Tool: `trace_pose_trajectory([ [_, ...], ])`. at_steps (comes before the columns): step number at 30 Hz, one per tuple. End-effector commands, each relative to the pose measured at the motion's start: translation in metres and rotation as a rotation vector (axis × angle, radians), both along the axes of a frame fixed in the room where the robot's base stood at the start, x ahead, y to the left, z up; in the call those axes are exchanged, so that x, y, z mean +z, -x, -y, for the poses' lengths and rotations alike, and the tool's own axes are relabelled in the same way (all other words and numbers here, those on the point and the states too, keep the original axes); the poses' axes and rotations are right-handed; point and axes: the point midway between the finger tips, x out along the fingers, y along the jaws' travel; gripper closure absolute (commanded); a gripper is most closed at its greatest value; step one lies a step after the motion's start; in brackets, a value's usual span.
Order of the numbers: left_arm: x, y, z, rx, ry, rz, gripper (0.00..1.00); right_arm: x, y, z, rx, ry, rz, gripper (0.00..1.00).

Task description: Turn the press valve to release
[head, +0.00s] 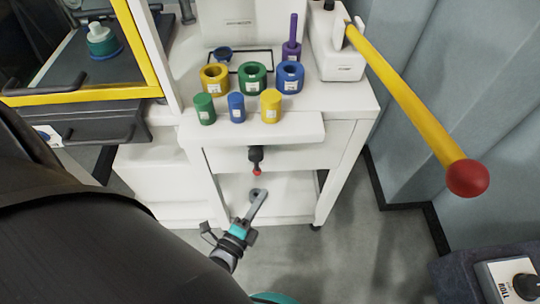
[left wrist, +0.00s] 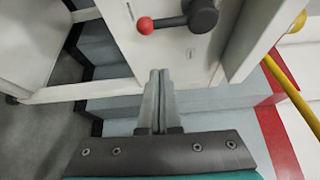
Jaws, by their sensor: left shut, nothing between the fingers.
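A black valve handle with a small red ball tip (head: 256,160) sticks out from the front of the white cart, just below its top. It also shows at the top of the left wrist view (left wrist: 200,16), with the red ball on its left end. I take it to be the press valve. My left gripper (head: 259,192) is shut and empty, below the valve in the head view. In the left wrist view its fingertips (left wrist: 159,71) are together, pointing toward the panel below the handle, with a visible gap to it. My right gripper is not in view.
Coloured rings and cylinders stand on the cart top (head: 340,103). A long yellow lever with a red ball (head: 467,178) reaches out on the right. A yellow-framed machine (head: 150,60) is at the left. The grey floor (head: 350,250) in front is clear.

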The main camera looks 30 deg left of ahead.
Motion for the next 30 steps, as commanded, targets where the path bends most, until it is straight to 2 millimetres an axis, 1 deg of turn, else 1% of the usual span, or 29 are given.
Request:
trace_pose_trajectory([
  [1, 0.001, 0.009, 0.002, 0.000, 0.002, 0.000, 1.00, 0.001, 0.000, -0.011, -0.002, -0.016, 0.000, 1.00],
  [3, 0.000, 0.017, 0.002, -0.001, 0.002, 0.000, 1.00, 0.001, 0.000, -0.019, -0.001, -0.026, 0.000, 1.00],
  [7, 0.000, 0.027, 0.003, -0.001, 0.002, 0.001, 1.00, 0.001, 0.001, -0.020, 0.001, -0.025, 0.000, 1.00],
  [11, 0.000, 0.029, 0.003, -0.001, 0.002, 0.002, 1.00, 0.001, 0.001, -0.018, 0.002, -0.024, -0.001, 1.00],
  [18, 0.000, 0.029, 0.003, -0.001, 0.002, 0.002, 1.00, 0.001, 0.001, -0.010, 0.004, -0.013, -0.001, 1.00],
  [26, 0.000, 0.028, 0.003, -0.002, 0.005, 0.000, 1.00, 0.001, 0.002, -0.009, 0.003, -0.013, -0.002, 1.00],
  [28, -0.005, 0.029, 0.005, -0.004, 0.028, -0.020, 1.00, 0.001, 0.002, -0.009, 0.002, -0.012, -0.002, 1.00],
  [30, -0.018, 0.031, 0.007, -0.006, 0.091, -0.069, 1.00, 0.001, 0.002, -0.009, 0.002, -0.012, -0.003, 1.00],
])
